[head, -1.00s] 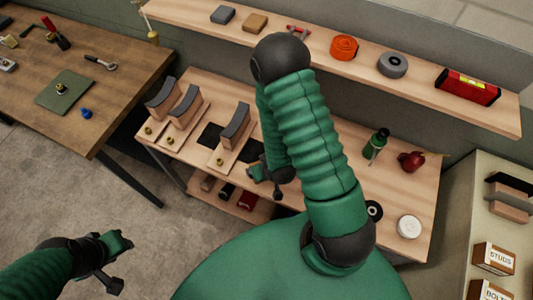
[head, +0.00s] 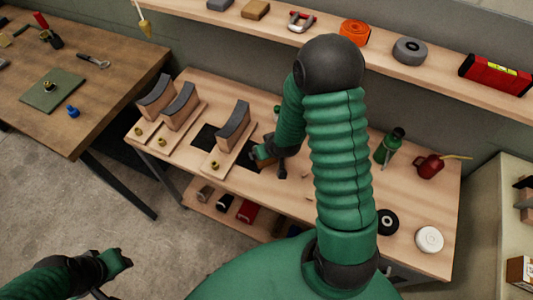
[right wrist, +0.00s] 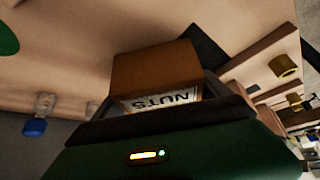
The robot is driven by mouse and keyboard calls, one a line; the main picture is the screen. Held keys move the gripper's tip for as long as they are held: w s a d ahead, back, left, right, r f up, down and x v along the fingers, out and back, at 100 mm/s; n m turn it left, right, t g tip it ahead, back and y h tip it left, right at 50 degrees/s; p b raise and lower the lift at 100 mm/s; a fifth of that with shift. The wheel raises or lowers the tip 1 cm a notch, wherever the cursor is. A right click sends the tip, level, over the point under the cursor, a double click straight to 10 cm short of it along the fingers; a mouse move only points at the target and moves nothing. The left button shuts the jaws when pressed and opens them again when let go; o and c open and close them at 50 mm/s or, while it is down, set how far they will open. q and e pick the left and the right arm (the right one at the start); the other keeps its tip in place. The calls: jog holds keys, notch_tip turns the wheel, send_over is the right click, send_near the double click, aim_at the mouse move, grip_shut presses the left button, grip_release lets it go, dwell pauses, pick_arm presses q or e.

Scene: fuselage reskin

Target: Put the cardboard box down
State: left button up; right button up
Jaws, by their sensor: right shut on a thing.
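The cardboard box (right wrist: 155,72) is brown with a white label reading NUTS. In the right wrist view it sits at the dark jaws of my right gripper (right wrist: 165,118), which is shut on it. The wooden bench top fills the background behind it; I cannot tell whether the box touches it. My left gripper (head: 112,274) is open and empty over the floor at lower left.
Curved-top stands (head: 228,135) are left of my right gripper. A green bottle (head: 390,146), red oil can (head: 430,166) and white roll (head: 429,239) stand on the right. A shelf (head: 350,52) runs behind.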

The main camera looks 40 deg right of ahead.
jog(key=shift+a, duration=0.1)
jog(key=o, duration=1.8)
